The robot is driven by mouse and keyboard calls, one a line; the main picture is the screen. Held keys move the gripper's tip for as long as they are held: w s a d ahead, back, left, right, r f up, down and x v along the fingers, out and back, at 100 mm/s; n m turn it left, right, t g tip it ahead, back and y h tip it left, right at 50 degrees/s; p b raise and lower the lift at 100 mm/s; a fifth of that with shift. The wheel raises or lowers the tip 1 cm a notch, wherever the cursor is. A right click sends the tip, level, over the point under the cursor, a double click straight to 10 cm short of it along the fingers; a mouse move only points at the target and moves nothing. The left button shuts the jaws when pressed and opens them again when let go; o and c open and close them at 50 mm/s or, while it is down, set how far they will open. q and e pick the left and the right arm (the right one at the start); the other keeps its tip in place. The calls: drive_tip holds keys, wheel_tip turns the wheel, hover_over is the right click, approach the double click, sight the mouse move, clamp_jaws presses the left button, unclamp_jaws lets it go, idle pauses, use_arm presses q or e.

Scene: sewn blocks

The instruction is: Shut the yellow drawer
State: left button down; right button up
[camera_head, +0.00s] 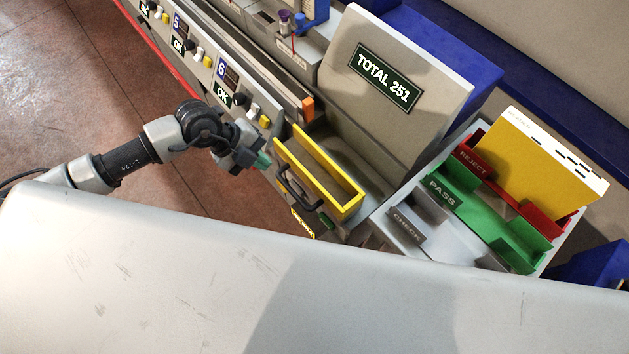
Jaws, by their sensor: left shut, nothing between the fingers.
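The yellow drawer (338,183) stands pulled out from the grey machine, below the "TOTAL 251" panel. It has a yellow rim and a dark curved handle (297,190) on its front. Its inside looks grey and empty. My left gripper (262,161) is shut and empty, just left of the drawer's far front corner. Its tips look close to the drawer, but I cannot tell whether they touch it. My right gripper is not in view.
A sorting tray (405,247) with red "REJECT", green "PASS" and grey "CHECK" sections stands right of the drawer, with a yellow card (541,158) in it. A large pale surface (200,270) fills the foreground. Open tiled floor (70,90) lies at the left.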

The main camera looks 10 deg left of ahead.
sight(325, 156)
use_arm(q)
drive_tip(key=shift+d+f+n+h, duration=0.15)
drive_tip(key=shift+d+f+n, duration=0.2)
drive_tip(key=shift+d+f, duration=1.1)
drive_tip(key=shift+d+f+n+h, duration=0.1)
drive_tip(key=shift+d+f+n, duration=0.3)
drive_tip(key=shift+d+f, duration=1.05)
drive_tip(key=shift+d+f+n+h, duration=0.15)
drive_tip(key=shift+d+f+n, duration=0.2)
drive_tip(key=shift+d+f, duration=1.05)
drive_tip(key=shift+a+f, duration=0.35)
drive_tip(key=w+d, duration=0.4)
drive_tip(key=w, duration=0.1)
drive_tip(key=w+d, duration=0.2)
drive_tip(key=shift+w+d+r+p, duration=0.1)
drive_tip(key=shift+w+d+p, duration=0.05)
drive_tip(key=shift+w+p, duration=0.25)
drive_tip(key=shift+r, duration=0.1)
